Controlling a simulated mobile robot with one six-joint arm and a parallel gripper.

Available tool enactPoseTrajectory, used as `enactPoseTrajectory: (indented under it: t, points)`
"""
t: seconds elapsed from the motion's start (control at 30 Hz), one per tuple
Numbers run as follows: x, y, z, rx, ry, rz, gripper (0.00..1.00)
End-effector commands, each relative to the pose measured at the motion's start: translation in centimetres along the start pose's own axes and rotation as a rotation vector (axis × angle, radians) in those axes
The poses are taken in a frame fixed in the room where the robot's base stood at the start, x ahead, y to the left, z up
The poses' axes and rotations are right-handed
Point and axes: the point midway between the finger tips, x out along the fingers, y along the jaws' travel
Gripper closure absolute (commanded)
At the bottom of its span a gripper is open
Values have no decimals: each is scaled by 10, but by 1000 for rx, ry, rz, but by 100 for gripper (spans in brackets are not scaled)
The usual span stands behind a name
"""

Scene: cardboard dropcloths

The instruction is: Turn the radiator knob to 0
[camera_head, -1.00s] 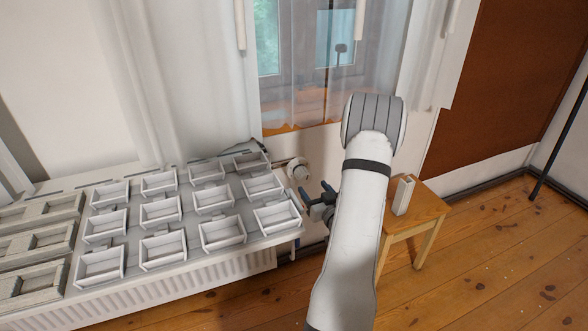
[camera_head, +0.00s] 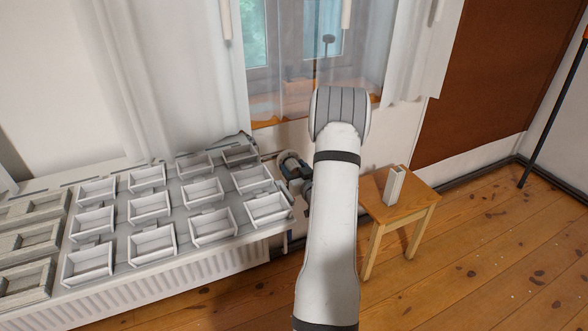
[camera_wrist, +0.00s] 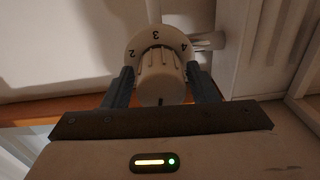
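The radiator knob (camera_wrist: 160,75) is a pale ribbed cap in front of a round white dial (camera_wrist: 157,38) marked 2, 3 and 4, upside down in the wrist view. A small dark mark shows at the knob's lower edge. My gripper (camera_wrist: 161,84) has one dark finger on each side of the knob. The fingers are apart, with narrow gaps seeming to remain beside the knob; contact is not clear. In the head view, the knob (camera_head: 283,156) is partly hidden by my gripper (camera_head: 293,168), at the right end of the radiator.
The radiator (camera_head: 190,282) runs along the left, under a shelf with several small white trays (camera_head: 152,243). A wooden stool (camera_head: 411,197) with a white box (camera_head: 394,185) stands right of my arm. Curtains (camera_head: 185,70) and a window are behind. Wooden floor is free at the right.

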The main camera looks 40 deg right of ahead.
Motion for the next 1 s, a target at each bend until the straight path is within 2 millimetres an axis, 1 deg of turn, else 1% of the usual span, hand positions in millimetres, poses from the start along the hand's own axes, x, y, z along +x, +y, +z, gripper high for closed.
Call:
enactPoseTrajectory:
  t: [0.03,0.07,0.4,0.53,0.67,0.8,1.0]
  points:
    - [0,0,0,0,0,0,52]
    - [0,0,0,0,0,0,54]
    - [0,0,0,0,0,0,82]
    - [0,0,2,-17,1,-1,82]
    - [0,0,5,-98,-1,-1,82]
    - [0,0,4,-194,-3,0,82]
    - [0,-1,0,-246,-6,0,82]
